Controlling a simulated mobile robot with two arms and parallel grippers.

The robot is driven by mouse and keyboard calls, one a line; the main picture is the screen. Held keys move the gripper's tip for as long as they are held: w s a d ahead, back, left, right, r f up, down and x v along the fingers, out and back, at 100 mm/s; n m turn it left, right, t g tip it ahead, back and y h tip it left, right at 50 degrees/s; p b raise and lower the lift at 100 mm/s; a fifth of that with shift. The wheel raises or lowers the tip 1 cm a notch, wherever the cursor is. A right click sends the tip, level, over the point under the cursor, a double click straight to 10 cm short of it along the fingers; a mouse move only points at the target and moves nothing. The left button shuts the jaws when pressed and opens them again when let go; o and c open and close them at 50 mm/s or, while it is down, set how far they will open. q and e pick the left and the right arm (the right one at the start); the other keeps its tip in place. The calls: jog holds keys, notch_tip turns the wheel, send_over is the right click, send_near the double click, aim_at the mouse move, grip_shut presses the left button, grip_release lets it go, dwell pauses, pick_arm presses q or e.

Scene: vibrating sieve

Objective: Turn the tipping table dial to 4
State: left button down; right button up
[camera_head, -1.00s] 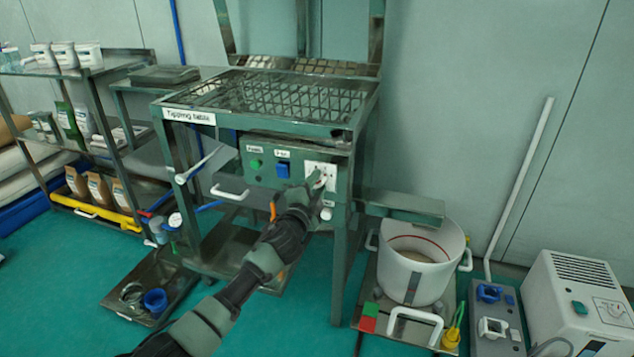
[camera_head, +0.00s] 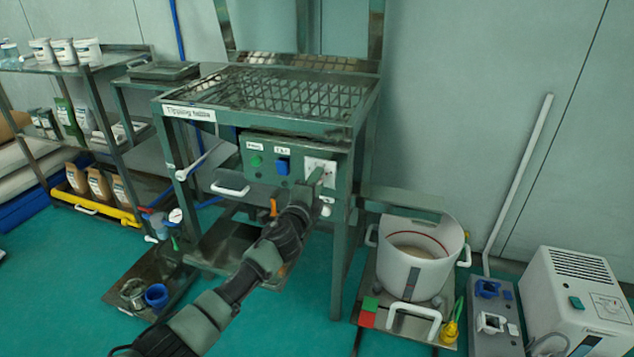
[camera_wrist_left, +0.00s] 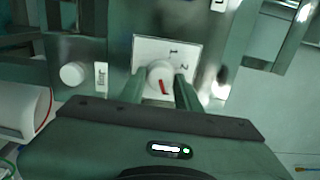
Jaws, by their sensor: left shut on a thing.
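The tipping table (camera_head: 190,113) stands in the middle of the head view with a green control panel (camera_head: 262,172) on its front. The dial's white plate (camera_head: 324,165) is at the panel's right end, partly covered by my left gripper (camera_head: 318,182). In the left wrist view the dial (camera_wrist_left: 160,77) is a round white knob with a red mark, and the numbers 1 and 2 show on its plate (camera_wrist_left: 150,46). My left gripper (camera_wrist_left: 160,90) has one finger on each side of the knob and is shut on it. The other numbers are hidden. My right gripper is not in view.
A green button (camera_head: 256,161) and a blue switch (camera_head: 282,167) sit left of the dial. A white drawer handle (camera_head: 230,190) is below them. A white bucket (camera_head: 412,270) stands on a low platform at right. A shelf rack (camera_head: 105,125) stands at left.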

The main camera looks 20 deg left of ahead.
pick_arm(q)
jog(key=shift+f, duration=0.1)
jog(key=c, duration=1)
grip_release()
jog(key=shift+s, duration=0.1)
jog(key=s+p, duration=0.1)
jog(key=s, duration=0.6)
jog(key=shift+s+a+p, duration=0.15)
jog(key=shift+s+p, duration=0.2)
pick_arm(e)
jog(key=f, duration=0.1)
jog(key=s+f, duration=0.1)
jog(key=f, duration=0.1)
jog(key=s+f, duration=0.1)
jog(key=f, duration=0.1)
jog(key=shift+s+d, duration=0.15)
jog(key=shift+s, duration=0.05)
